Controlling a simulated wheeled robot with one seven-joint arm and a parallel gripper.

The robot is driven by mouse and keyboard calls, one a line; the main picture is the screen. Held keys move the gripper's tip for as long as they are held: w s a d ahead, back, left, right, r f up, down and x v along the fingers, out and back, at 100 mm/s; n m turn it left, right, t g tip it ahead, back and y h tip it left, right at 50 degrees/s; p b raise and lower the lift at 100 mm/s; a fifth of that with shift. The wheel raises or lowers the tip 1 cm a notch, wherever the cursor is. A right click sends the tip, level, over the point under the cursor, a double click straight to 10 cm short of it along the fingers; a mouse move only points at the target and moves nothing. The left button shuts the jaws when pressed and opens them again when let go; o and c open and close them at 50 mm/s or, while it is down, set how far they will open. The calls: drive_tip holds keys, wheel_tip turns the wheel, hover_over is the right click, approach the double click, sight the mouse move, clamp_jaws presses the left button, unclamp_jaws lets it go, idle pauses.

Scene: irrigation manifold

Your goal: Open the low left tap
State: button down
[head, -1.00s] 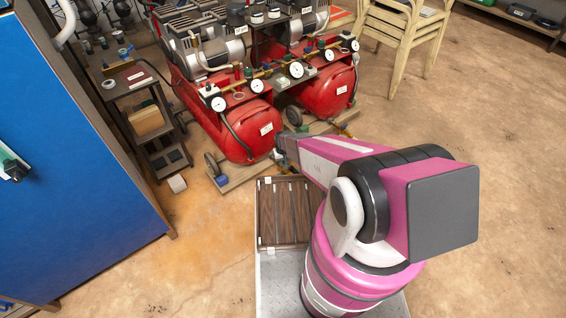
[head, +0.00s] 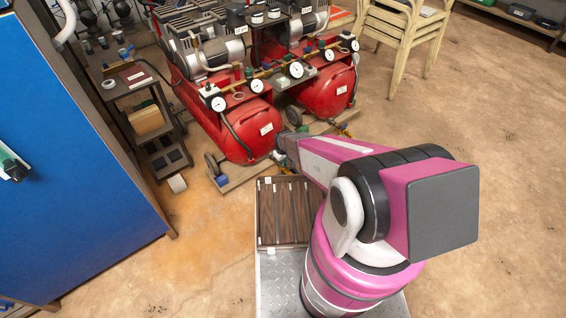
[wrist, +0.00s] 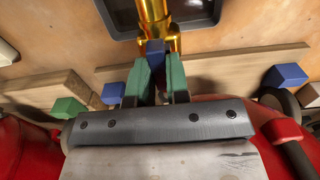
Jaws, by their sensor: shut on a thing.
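In the wrist view, the green fingers of my gripper (wrist: 155,70) are shut on a small blue tap handle (wrist: 156,47). The handle sits at the end of a shiny brass pipe (wrist: 154,12), straight ahead of the fingers. Most of the handle is hidden between the fingers, so how far it is turned cannot be told. In the head view, my arm reaches down beside the left red tank (head: 235,130), and the fingers and the held tap are mostly hidden there.
A brass manifold with several white gauges (head: 296,69) runs above the red tanks. The right red tank (head: 330,92) stands close by. Wooden planks (wrist: 250,65) with a blue block (wrist: 285,75) lie below. A blue cabinet (head: 70,150) stands left.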

drive_tip(key=c, duration=1.1)
unclamp_jaws()
wheel_tip(320, 180, up, 11)
drive_tip(key=s+d+r+m, duration=0.2)
drive_tip(key=s+d+r, duration=0.2)
drive_tip(key=r, duration=0.5)
drive_tip(key=s+d+r+m, duration=0.2)
drive_tip(key=s+d+r, duration=0.2)
drive_tip(key=r, duration=0.6)
drive_tip(key=s+d+r+m, duration=0.3)
drive_tip(key=s+d+r, duration=0.1)
drive_tip(key=r, duration=0.5)
drive_tip(key=shift+s+d+r, duration=0.15)
drive_tip(key=shift+s+d, duration=0.1)
drive_tip(key=shift+s, duration=0.3)
